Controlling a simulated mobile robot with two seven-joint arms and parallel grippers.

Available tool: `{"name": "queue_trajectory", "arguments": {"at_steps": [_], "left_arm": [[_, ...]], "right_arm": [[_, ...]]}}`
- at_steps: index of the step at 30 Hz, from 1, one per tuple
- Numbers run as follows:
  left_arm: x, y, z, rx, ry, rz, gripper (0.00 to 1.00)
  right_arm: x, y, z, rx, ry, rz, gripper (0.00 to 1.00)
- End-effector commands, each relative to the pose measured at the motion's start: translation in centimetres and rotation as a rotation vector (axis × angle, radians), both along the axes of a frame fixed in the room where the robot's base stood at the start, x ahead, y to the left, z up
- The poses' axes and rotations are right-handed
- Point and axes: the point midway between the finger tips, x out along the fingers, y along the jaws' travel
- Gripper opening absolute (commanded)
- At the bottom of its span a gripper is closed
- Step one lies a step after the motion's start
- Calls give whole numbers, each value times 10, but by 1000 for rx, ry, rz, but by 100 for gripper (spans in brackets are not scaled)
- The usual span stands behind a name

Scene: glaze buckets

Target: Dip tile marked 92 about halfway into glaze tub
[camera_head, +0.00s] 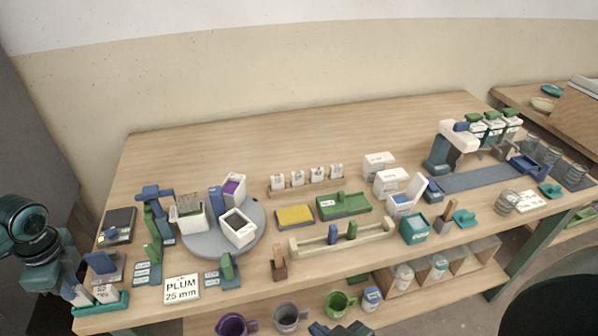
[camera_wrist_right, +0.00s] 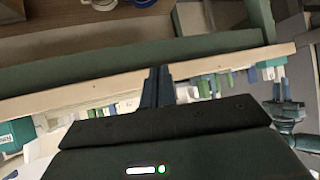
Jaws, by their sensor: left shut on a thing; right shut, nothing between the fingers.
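My left gripper (camera_head: 82,295) is low at the table's front left corner, shut on a small pale piece, probably a tile, beside a teal holder (camera_head: 115,303). A white marked tile (camera_head: 105,293) shows at that holder; its number is too small to read. White glaze tubs stand on a round grey turntable (camera_head: 205,246): one with purple glaze (camera_head: 234,187), one with dark glaze (camera_head: 238,225), one with a speckled brown top (camera_head: 190,206). A card (camera_head: 181,289) reads PLUM 25 mm. My right gripper (camera_wrist_right: 158,78) is shut and empty in the right wrist view, near the table edge.
A rack with several small marked white tiles (camera_head: 307,188) stands behind a yellow sponge (camera_head: 295,216) and green block (camera_head: 343,205). A long cream rack (camera_head: 340,242) lies ahead. A scale (camera_head: 119,222) and blue stand (camera_head: 155,195) are left of the turntable. The table's back is clear.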

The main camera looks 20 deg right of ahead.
Motion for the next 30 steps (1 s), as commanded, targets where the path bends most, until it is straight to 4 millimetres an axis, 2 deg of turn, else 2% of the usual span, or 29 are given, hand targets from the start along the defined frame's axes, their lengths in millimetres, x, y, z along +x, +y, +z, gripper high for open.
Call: {"name": "queue_trajectory", "arguments": {"at_steps": [1, 6, 13, 18, 24, 30], "left_arm": [[0, 0, 8, -1, 0, 0, 0], [0, 0, 20, 0, 0, 0, 0], [0, 0, 36, 1, 0, 0, 0], [1, 0, 45, 0, -2, 1, 0], [0, 0, 55, 0, -1, 0, 0], [0, 0, 56, 0, -1, 0, 0]], "right_arm": [[-1, -2, 3, -5, 12, -6, 0], [-3, -10, 5, -19, 38, -26, 0], [-3, -12, 12, -28, 59, -32, 0], [-6, -13, 4, -34, 73, -32, 0], [-7, -13, 4, -36, 75, -31, 0], [-7, -14, 4, -40, 74, -28, 0]]}}
